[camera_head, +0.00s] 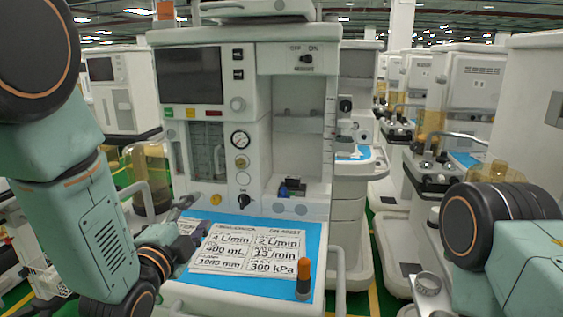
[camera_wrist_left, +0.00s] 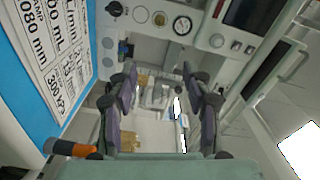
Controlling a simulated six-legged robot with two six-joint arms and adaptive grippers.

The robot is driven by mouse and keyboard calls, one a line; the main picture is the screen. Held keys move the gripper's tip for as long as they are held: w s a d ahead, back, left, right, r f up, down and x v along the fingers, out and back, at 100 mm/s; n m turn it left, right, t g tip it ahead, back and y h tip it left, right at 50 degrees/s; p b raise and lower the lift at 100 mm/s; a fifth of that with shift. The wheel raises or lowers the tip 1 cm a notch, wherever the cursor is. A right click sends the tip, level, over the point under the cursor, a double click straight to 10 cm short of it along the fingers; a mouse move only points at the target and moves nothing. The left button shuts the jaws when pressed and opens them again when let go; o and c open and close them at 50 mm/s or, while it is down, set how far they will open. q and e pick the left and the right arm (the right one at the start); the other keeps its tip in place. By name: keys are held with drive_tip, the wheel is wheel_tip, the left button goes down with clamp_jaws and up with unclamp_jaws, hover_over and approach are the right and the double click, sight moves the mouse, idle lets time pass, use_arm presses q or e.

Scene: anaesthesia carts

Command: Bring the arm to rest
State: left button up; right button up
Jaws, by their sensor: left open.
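My left arm comes in from the left in the head view. Its gripper (camera_head: 187,222) is over the left side of the blue work surface (camera_head: 235,290) of the nearest anaesthesia cart (camera_head: 258,110). In the left wrist view the two fingers (camera_wrist_left: 160,78) stand apart with nothing between them, so the gripper is open and empty. The cart's front panel shows beyond the fingers. My right arm (camera_head: 500,235) shows at the right edge of the head view; its gripper is not visible.
A printed card (camera_head: 246,249) lies on the blue surface. An orange-topped dark cylinder (camera_head: 303,280) stands at its front right and also shows in the left wrist view (camera_wrist_left: 70,148). A pale handle rail (camera_head: 339,275) edges the cart. More carts (camera_head: 470,85) stand behind to the right.

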use_arm(q)
drive_tip(key=s+a+f+n+g+y, duration=0.2)
drive_tip(key=s+f+n+g, duration=0.4)
drive_tip(key=f, duration=0.5)
drive_tip(key=s+a+f+n+g+y, duration=0.1)
drive_tip(key=s+a+f+n+g, duration=0.2)
drive_tip(key=s+f+n, duration=0.7)
drive_tip(key=s+f+g, duration=0.3)
drive_tip(key=s+f, duration=0.2)
drive_tip(key=s, duration=0.3)
drive_tip(key=s+a+f+n+g, duration=0.1)
drive_tip(key=s+f+g, duration=0.1)
drive_tip(key=s+f, duration=0.3)
drive_tip(key=s+f+g, duration=0.3)
drive_tip(key=s+f, duration=0.1)
drive_tip(key=s, duration=0.7)
drive_tip(key=shift+a+f+n+g, duration=0.15)
drive_tip(key=shift+f+n+g, duration=0.15)
drive_tip(key=shift+f, duration=0.1)
drive_tip(key=shift+s, duration=0.1)
